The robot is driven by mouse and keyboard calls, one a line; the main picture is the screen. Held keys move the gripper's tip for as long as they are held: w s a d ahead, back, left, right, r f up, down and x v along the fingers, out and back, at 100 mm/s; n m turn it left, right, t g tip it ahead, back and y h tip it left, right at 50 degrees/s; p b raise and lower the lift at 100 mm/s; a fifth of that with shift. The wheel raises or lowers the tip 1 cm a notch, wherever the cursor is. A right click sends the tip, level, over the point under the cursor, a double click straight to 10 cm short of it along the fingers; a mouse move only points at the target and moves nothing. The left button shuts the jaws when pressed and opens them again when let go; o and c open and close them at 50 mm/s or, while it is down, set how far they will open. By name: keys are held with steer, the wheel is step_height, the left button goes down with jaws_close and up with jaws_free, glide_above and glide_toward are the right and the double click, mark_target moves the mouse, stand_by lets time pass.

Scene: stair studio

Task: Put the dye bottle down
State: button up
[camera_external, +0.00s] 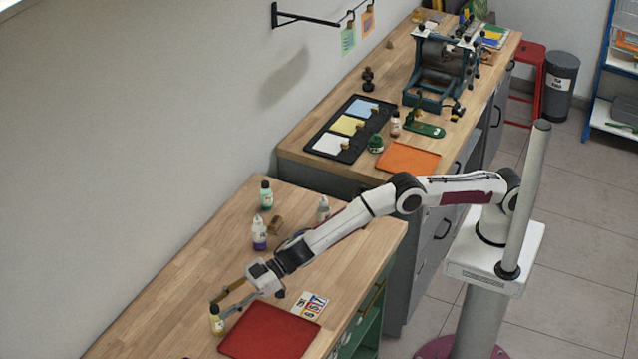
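A small dye bottle (216,323) with yellow contents and a dark cap stands upright at my fingertips, near the front left of the wooden bench. My gripper (218,309) reaches out low from the right, with one finger on each side of the bottle; it appears shut on it. Whether the bottle's base touches the bench or is slightly above it cannot be told from this view. A red tray (269,334) lies just right of the bottle. Other dye bottles stand farther back: a green one (266,196), a purple one (259,234) and a pale one (323,209).
A printed card (310,305) lies beside the red tray. The wooden bench (190,270) is bare left of my gripper. A second bench behind holds an orange mat (409,159) and a press (440,72).

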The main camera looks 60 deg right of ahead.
steer(key=s+d, duration=0.5)
steer(key=d, duration=0.4)
stand_by(1.0)
stand_by(0.6)
steer(key=shift+r, duration=0.1)
